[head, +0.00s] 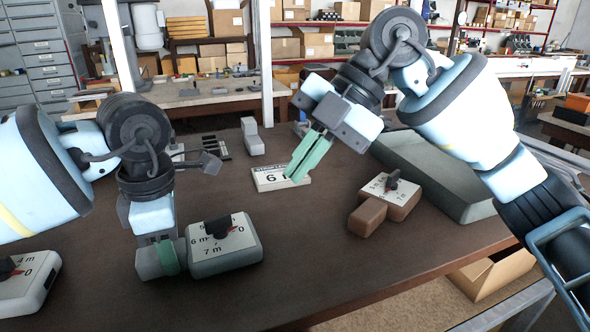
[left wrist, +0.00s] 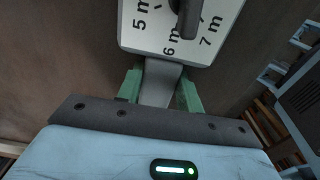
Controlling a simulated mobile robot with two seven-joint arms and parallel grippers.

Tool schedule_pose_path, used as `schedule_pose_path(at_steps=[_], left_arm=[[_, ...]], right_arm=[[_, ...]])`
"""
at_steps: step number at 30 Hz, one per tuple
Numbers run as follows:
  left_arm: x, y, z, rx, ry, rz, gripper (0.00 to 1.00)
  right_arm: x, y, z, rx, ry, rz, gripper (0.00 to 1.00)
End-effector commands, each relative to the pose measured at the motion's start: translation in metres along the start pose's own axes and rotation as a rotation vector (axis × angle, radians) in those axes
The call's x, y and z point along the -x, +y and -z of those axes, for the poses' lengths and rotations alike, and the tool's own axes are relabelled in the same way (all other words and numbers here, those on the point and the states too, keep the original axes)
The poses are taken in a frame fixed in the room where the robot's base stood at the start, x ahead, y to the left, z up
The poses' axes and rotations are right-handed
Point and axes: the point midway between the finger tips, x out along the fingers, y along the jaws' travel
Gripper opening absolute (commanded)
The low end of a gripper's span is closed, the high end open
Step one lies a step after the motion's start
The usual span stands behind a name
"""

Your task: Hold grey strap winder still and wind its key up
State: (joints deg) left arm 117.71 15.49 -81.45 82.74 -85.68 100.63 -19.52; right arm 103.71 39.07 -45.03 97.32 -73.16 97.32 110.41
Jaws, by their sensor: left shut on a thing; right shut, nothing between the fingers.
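The grey strap winder (head: 225,262) lies on the table at the lower middle left, its white dial face up with 6 m and 7 m marks.
A brown winder (head: 402,210) lies to the right, in front of a long grey bin (head: 470,205). A pale winder (head: 25,300) with a dark key lies at the left edge. A grey block (head: 252,147) stands behind the card. The table's front middle is clear.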

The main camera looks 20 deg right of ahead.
Motion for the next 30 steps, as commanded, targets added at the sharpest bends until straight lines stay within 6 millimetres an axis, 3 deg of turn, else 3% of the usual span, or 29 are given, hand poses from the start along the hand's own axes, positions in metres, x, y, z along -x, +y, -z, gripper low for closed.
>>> schedule_pose_path(at_steps=[1,6,17,30], left_arm=[[-0.002,0.000,0.001,0.001,0.002,0.002,0.09],[-0.002,0.000,0.001,0.001,0.002,0.002,0.09],[-0.002,0.000,0.001,0.001,0.002,0.002,0.09],[-0.002,0.000,0.001,0.001,0.002,0.002,0.09]], right_arm=[[-0.001,0.000,0.000,-0.001,0.002,0.001,0.09],[-0.008,0.000,0.002,-0.013,0.046,0.030,0.31],[-0.041,0.005,0.005,-0.198,0.335,0.126,0.31],[-0.045,0.027,-0.039,-0.549,0.556,0.024,0.31]])
